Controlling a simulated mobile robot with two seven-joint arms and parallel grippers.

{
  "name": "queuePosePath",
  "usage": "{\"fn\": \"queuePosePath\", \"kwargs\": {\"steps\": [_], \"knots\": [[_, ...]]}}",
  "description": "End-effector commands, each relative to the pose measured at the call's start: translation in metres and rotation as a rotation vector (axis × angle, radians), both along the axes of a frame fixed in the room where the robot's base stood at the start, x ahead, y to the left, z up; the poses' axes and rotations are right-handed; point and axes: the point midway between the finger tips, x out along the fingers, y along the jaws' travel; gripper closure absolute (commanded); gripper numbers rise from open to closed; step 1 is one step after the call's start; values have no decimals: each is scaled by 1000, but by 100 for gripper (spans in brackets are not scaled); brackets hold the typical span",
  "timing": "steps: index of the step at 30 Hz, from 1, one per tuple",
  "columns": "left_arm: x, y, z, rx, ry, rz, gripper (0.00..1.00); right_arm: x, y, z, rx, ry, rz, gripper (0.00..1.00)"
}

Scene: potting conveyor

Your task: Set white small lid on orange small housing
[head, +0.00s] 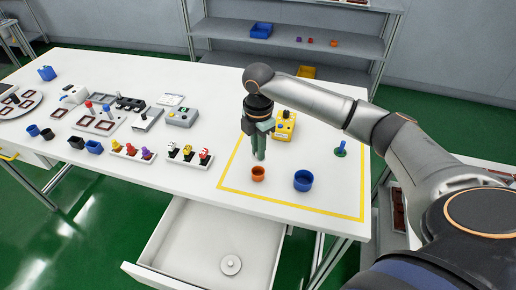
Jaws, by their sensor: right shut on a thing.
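The orange small housing (258,174) stands on the white table, inside the yellow taped square. My right gripper (260,157) points down just above and behind the housing, with its fingers closed together. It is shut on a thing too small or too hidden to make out. A white round lid-like disc (231,265) with a raised middle lies in the open drawer; I cannot tell whether it is the small lid. My left gripper is not in view.
A larger blue housing (303,181) stands right of the orange one. The open drawer (190,245) juts out in front. Small parts crowd the table's left.

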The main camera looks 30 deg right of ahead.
Motion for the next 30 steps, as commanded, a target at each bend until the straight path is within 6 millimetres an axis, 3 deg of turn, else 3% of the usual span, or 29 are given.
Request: {"fn": "queuePosePath", "kwargs": {"steps": [30], "knots": [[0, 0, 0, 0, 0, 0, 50, 0, 0, -51, 0, 1, 1, 100]]}}
